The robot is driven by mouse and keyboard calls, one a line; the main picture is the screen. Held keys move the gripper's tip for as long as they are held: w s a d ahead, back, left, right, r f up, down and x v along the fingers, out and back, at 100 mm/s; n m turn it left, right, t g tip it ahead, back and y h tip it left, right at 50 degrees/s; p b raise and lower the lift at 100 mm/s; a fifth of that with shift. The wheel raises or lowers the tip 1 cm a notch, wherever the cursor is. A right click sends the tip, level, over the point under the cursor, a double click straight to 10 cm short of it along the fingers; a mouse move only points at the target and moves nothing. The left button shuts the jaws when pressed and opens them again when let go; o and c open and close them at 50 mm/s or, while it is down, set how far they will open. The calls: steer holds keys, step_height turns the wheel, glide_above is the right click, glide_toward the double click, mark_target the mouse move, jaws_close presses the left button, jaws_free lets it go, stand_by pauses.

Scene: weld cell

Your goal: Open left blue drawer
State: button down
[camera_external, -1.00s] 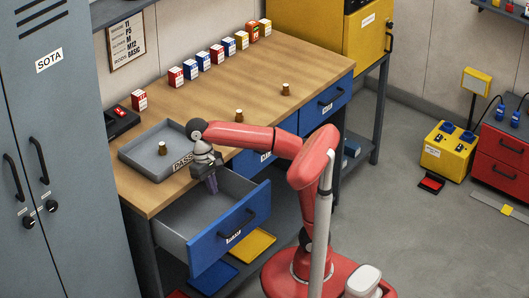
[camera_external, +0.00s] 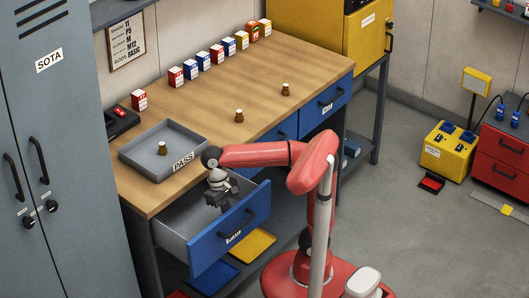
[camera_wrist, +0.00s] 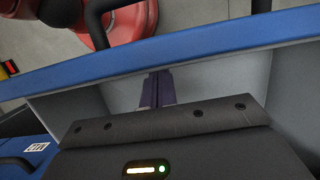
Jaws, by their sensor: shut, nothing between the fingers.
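The left blue drawer (camera_external: 207,255) stands pulled well out from the workbench, and its grey inside looks empty. Its black handle (camera_external: 237,229) is on the outer face of the blue front. My gripper (camera_external: 222,199) is over the open drawer, behind the front panel. In the wrist view, the shut fingers (camera_wrist: 155,90) are on the inner side of the blue front edge (camera_wrist: 200,44), close to it. I cannot tell whether they touch it. Nothing is between them. The handle shows in part beyond the front (camera_wrist: 96,22).
A grey PASS tray (camera_external: 130,157) with a small brown-capped item stands on the bench (camera_external: 190,112) above the drawer. Two similar items and several small boxes are on the bench. Further blue drawers (camera_external: 327,105) are to the right. A grey locker (camera_external: 60,110) stands at the left.

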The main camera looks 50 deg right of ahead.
mark_target(248, 221)
steer(key=s, duration=0.9)
steer(key=shift+w, duration=0.1)
